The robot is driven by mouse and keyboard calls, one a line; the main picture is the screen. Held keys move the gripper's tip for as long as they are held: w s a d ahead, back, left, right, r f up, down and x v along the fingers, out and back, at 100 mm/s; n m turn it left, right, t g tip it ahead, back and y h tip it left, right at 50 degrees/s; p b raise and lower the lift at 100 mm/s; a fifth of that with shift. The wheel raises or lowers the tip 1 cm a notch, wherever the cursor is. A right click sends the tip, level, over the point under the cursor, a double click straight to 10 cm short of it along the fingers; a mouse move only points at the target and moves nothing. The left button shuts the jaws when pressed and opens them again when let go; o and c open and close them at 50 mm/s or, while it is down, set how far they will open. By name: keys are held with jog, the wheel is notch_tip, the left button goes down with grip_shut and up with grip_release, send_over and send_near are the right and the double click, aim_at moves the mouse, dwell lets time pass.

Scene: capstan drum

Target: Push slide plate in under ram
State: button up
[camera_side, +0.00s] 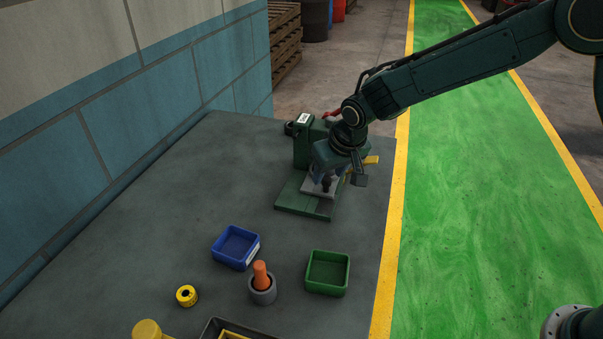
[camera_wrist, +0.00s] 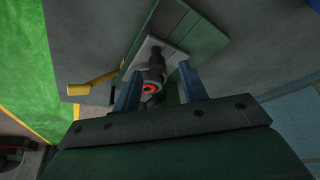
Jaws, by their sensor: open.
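The slide plate (camera_side: 311,188) is a light grey plate lying on the green base (camera_side: 290,203) of a press (camera_side: 304,146). A dark upright knob (camera_side: 327,184) stands on the plate. My gripper (camera_side: 328,176) is low over the plate at the knob, partly hiding the ram area. In the wrist view the open fingers (camera_wrist: 158,69) straddle a dark knob (camera_wrist: 155,56) on the grey plate (camera_wrist: 144,51). A dark round part with a red ring (camera_wrist: 150,88) shows between the fingers. I cannot tell whether the fingers touch the knob or plate.
A yellow lever (camera_side: 370,160) juts out right of the press. A blue bin (camera_side: 236,247), a green bin (camera_side: 328,272), a grey cup with an orange handle (camera_side: 262,282) and a yellow roll (camera_side: 187,296) stand in front. The left of the table is clear.

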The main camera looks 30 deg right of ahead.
jog(key=v, duration=1.2)
jog(key=w+g, duration=0.4)
jog(key=w, duration=0.2)
jog(key=shift+r+g, duration=0.3)
jog(key=shift+r, duration=0.05)
notch_tip(320, 180, down, 14)
jog(key=shift+r, duration=0.1)
jog(key=s+a, duration=0.3)
jog(key=shift+s+a, duration=0.15)
jog(key=shift+a, duration=0.1)
notch_tip(320, 180, up, 14)
jog(key=s+d+r+t, duration=0.1)
jog(key=s+d+r, duration=0.6)
jog(key=d+r, duration=0.1)
jog(key=shift+s+d+t, duration=0.15)
jog(key=shift+s+t, duration=0.15)
dwell(1.2)
jog(key=shift+r, duration=0.1)
